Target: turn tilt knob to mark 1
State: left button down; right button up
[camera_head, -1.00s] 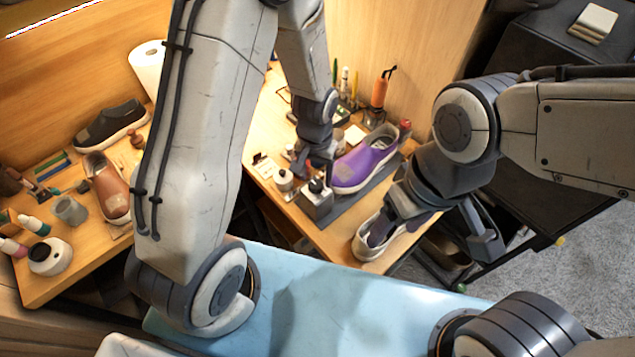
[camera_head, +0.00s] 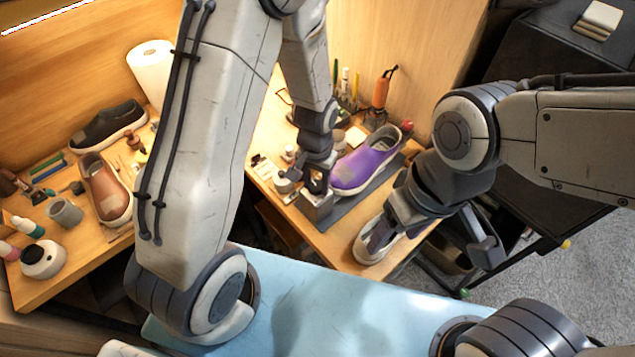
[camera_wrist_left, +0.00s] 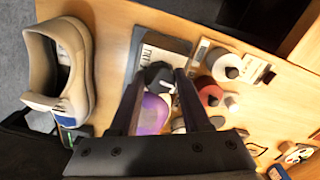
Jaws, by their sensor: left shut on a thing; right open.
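The tilt knob (camera_wrist_left: 158,74) is a small dark, faceted knob on top of a grey block-shaped fixture (camera_head: 316,207) on the right bench. In the wrist view it sits between the fingertips of my left gripper (camera_wrist_left: 157,78); in the head view my left gripper (camera_head: 317,182) comes down over it and mostly hides it. The gripper is shut on the knob. A purple shoe (camera_head: 365,166) sits right behind the fixture. The marks around the knob are not readable. My right gripper (camera_head: 432,244) is open, with one finger over a white shoe (camera_head: 369,251).
Jars (camera_wrist_left: 225,67) and small bottles stand close beside the fixture. An orange-handled tool (camera_head: 380,90) and upright pens are behind. The left bench holds a black shoe (camera_head: 108,126), a brown shoe (camera_head: 104,187), a paper roll (camera_head: 152,72) and a grey cup (camera_head: 65,212).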

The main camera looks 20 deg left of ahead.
pick_arm(q)
jog(key=m, duration=0.2)
jog(key=shift+m, duration=0.3)
jog(key=m, duration=0.3)
jog(key=shift+p, duration=0.35)
jog(key=shift+m, duration=0.5)
jog(key=m, duration=0.4)
